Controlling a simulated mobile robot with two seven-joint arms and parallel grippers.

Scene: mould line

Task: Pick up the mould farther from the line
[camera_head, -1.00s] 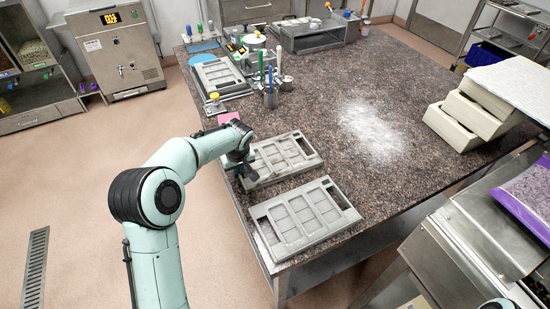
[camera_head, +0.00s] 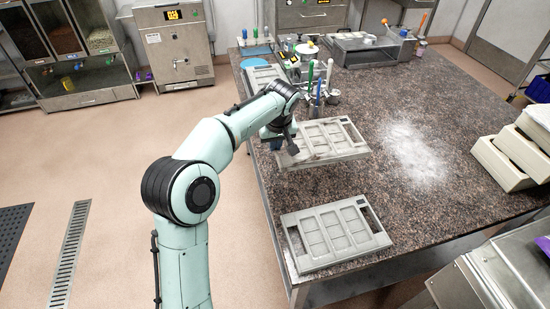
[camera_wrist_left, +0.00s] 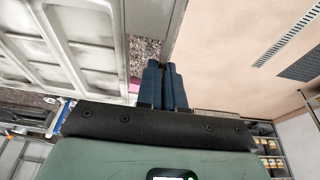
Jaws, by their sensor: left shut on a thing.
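A grey mould (camera_head: 335,128) with rectangular cavities is in the head view, above the granite table. My left gripper (camera_head: 290,148) is shut on its left end; the mould looks raised off the table. In the left wrist view the fingers (camera_wrist_left: 165,85) are close together at the edge of the grey mould (camera_wrist_left: 85,35), which fills the upper left. A second similar mould (camera_head: 335,235) lies flat on the table, nearer the front edge and apart from the held one. The exact grip contact is partly hidden by the gripper. My right gripper is not in view.
The granite table (camera_head: 440,215) has a white powder patch (camera_head: 412,153) and free room at its middle. Tool holders (camera_head: 318,95) and another tray (camera_head: 262,78) stand behind the held mould. Cream bins (camera_head: 503,160) are stacked at right, and a steel machine (camera_head: 490,275) is at lower right.

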